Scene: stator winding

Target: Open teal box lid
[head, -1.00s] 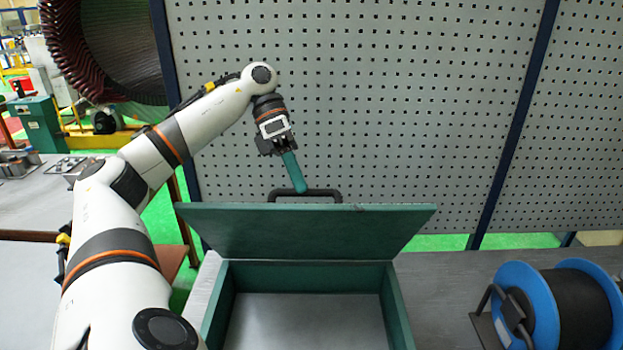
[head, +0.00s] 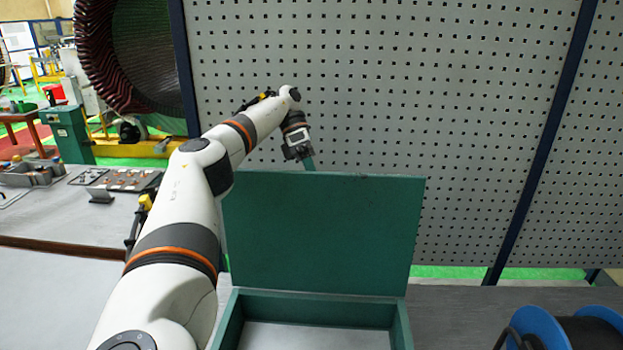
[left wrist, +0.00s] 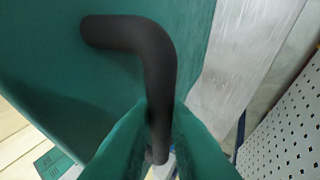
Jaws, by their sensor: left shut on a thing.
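The teal box (head: 232,322) stands on the table with its lid (head: 320,235) raised nearly upright at the back edge. The inside of the box is open to view, with a pale floor. My left gripper (head: 309,163) is behind the top of the lid, its fingertips hidden by it. In the left wrist view, the teal fingers (left wrist: 155,140) are shut on the black lid handle (left wrist: 155,65), which stands out from the lid's teal outer face. The handle is hidden in the head view. My right gripper is not in view.
A grey perforated panel (head: 480,120) stands behind the box. A blue cable reel (head: 540,328) is at the lower right. Trays and small parts (head: 125,180) lie on the bench at the left. The table right of the box is clear up to the reel.

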